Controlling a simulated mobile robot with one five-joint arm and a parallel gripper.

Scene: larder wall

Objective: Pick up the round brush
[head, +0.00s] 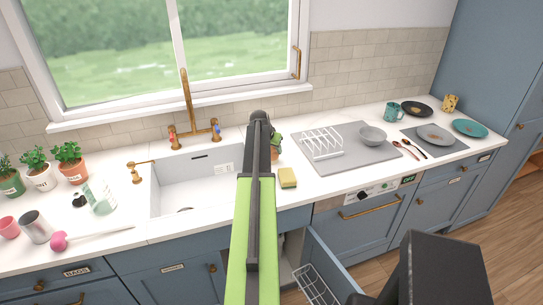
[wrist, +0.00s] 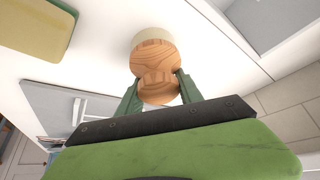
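The round brush (wrist: 157,56) shows in the wrist view. It has a pale cream bristle head, a wooden body and a rounded wooden knob nearest me. The bristle end appears to be at the white worktop; I cannot tell if it touches. My gripper (wrist: 159,80) has its two green fingers on either side of the wooden knob, very close to it. Whether they press on it I cannot tell.
A yellow sponge (head: 287,177) lies close by on the worktop; it also shows in the wrist view (wrist: 38,28). The sink (head: 160,190) is to the left. A grey mat (head: 375,155) with a white rack (head: 322,142) and a bowl (head: 372,136) is to the right.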

